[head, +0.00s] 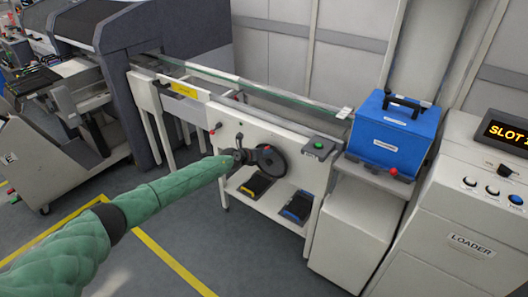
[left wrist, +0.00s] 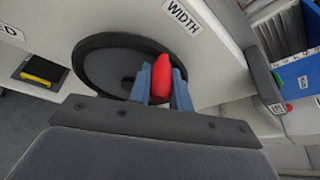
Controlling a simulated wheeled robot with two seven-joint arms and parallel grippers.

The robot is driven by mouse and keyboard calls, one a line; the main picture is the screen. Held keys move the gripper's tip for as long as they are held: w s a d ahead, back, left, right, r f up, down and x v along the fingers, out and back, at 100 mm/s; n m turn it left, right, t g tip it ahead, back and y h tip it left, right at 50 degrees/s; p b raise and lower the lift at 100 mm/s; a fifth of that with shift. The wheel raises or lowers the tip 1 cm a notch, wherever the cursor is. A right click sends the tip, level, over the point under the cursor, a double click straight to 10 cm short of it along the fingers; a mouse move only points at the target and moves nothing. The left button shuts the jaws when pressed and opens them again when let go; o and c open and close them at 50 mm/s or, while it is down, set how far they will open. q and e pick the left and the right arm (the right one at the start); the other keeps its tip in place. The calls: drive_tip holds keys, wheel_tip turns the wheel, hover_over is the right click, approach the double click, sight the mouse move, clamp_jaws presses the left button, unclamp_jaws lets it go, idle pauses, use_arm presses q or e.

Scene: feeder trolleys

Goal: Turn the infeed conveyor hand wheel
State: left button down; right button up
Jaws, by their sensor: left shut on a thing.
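The hand wheel (head: 273,163) is a dark round disc on the white front panel of the conveyor (head: 225,130). In the left wrist view the wheel (left wrist: 105,64) fills the upper middle, beside a "WIDTH" label (left wrist: 182,15). A red handle (left wrist: 162,80) stands out from the wheel's right side. My left gripper (head: 250,156) reaches the wheel from the left; its blue fingers (left wrist: 160,88) are shut on the red handle, one on each side. The gripper body hides the lower part of the wheel in the left wrist view. My right gripper is not in view.
A blue case (head: 392,135) stands on a white stand right of the wheel. A green button box (head: 319,146) sits at the conveyor's right end. The loader cabinet (head: 470,244) is at the right.

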use_arm(q)
drive_tip(key=shift+d, duration=0.1)
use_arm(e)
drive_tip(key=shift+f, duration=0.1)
use_arm(q)
drive_tip(key=c, duration=1.3)
unclamp_jaws()
drive_tip(key=shift+r, duration=0.1)
drive_tip(key=shift+s+a+r, duration=0.1)
drive_tip(key=shift+a, duration=0.15)
drive_tip(key=p+v, duration=0.2)
drive_tip(key=v, duration=0.5)
drive_tip(key=shift+s, duration=0.2)
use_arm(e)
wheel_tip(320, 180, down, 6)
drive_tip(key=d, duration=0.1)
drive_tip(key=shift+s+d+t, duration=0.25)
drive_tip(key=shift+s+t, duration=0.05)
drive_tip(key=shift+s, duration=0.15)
